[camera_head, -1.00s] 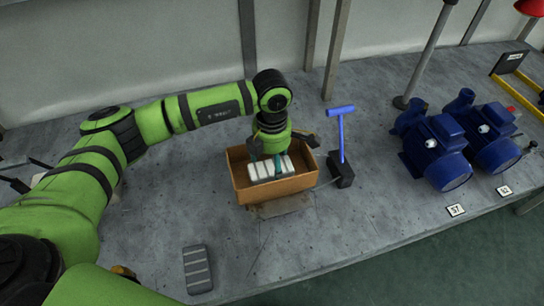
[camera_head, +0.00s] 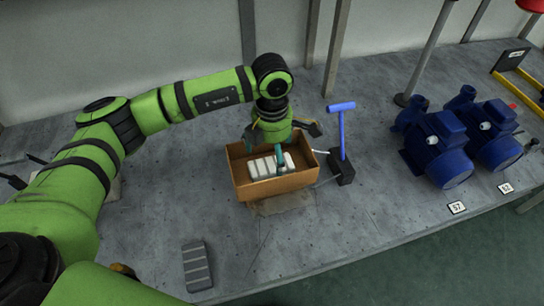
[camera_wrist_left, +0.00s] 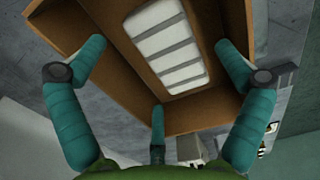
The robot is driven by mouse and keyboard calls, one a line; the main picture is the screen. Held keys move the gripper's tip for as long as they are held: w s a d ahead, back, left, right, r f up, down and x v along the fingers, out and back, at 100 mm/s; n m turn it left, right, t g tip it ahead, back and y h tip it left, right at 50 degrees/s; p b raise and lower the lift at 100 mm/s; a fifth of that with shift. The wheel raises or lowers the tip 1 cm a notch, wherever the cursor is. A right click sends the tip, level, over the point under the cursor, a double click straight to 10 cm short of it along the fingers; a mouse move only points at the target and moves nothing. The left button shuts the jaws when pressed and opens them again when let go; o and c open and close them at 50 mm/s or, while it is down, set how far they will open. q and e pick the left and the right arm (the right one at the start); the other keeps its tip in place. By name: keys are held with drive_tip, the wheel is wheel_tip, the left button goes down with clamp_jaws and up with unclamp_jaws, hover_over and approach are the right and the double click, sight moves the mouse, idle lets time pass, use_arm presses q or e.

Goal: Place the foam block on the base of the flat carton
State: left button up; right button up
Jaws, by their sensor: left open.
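A white ribbed foam block (camera_head: 262,167) lies flat inside the open brown carton (camera_head: 285,188), apparently on its base. The block also shows in the left wrist view (camera_wrist_left: 165,42), inside the carton walls (camera_wrist_left: 195,115). My left gripper (camera_head: 280,150) is above the carton with its teal fingers spread. In the left wrist view the open fingers (camera_wrist_left: 160,68) stand apart from the block, with nothing between them. The fingers hide part of the block in the head view. My right gripper is not in view.
A grey ribbed block (camera_head: 197,267) lies near the front edge. A blue hammer-shaped tool (camera_head: 341,130) stands in a black holder (camera_head: 341,167) close to the carton's right. Blue pumps (camera_head: 436,150) stand further right.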

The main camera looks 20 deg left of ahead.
sight(272, 161)
use_arm(q)
wheel_tip(272, 161, up, 10)
drive_tip(key=b, duration=0.2)
drive_tip(key=shift+b, duration=0.3)
drive_tip(key=shift+s+f, duration=0.1)
drive_tip(key=shift+f, duration=0.05)
